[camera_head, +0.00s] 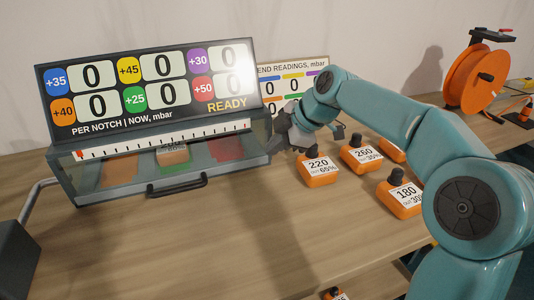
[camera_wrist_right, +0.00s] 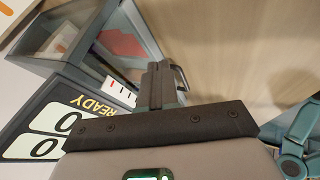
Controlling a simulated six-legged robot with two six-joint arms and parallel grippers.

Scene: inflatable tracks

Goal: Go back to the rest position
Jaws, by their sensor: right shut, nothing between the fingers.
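My right arm, teal, comes in from the right in the head view. Its gripper (camera_head: 284,133) hangs in the air by the right end of the display case, shut and empty. In the right wrist view the two dark fingers (camera_wrist_right: 158,84) lie together with nothing between them. The case (camera_head: 130,190) has a clear front, a black handle and a black board (camera_head: 150,82) above it reading READY, with every number at 0. My left gripper is not in view.
Orange blocks labelled 220 (camera_head: 318,169), 260 (camera_head: 361,155) and 180 (camera_head: 400,195) stand on the wooden table near my right arm. A readings board (camera_head: 292,83) stands behind. An orange reel (camera_head: 474,78) stands at the back right. The table's front middle is clear.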

